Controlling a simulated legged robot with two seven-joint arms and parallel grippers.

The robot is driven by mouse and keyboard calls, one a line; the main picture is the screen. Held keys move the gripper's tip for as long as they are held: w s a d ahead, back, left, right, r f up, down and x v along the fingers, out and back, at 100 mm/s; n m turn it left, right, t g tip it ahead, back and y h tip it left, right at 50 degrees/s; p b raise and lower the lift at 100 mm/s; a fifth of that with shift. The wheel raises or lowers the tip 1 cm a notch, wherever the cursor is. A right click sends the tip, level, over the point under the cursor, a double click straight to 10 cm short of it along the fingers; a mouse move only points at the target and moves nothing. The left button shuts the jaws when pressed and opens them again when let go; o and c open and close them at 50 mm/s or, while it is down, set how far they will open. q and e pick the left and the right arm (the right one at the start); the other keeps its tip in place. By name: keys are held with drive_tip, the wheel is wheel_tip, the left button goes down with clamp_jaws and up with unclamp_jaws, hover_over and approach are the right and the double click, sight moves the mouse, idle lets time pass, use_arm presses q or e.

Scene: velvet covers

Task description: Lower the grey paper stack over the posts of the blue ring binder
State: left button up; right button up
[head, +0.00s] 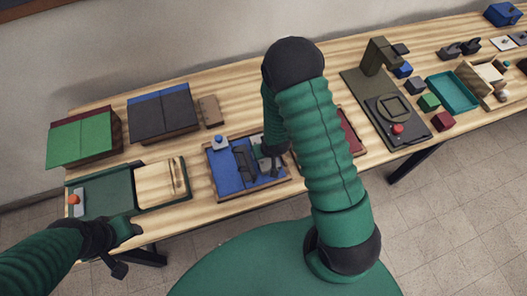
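A blue panel (226,178) in a brown frame lies near the front edge of the table. It looks like the open ring binder; its posts are too small to make out. A dark grey upright piece (245,163) stands on it; I cannot tell whether this is the paper stack or a binder part. My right gripper (268,163) points down over the right part of the blue panel, partly hidden by my arm. Whether it holds anything is unclear. My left gripper (124,250) is open and empty in front of the table's left front edge.
A green-topped box (82,138) and a dark grey and blue box (162,114) stand at the back left. A green tray (105,190) with a pale board (155,184) lies front left. A dark press-like device (370,85) and a teal tray (453,92) stand right.

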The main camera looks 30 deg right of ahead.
drive_tip(key=shift+d+f, duration=0.1)
drive_tip(key=shift+f, duration=0.2)
drive_tip(key=shift+a+r, duration=0.2)
drive_tip(key=shift+a, duration=0.45)
drive_tip(key=o, duration=1.4)
drive_tip(key=shift+a+r, duration=0.1)
drive_tip(key=shift+a, duration=0.15)
drive_tip(key=shift+o, duration=1.4)
drive_tip(key=shift+d, duration=0.7)
drive_tip(key=v, duration=0.9)
drive_tip(key=shift+a, duration=0.4)
use_arm(q)
wheel_tip(320, 180, up, 9)
drive_tip(key=a+p, duration=0.1)
drive_tip(key=p, duration=0.9)
drive_tip(key=shift+r, duration=0.2)
use_arm(e)
drive_tip(key=v, duration=0.7)
drive_tip(key=shift+s+d+r, duration=0.1)
drive_tip(key=shift+s+d, duration=0.15)
drive_tip(key=shift+s, duration=0.05)
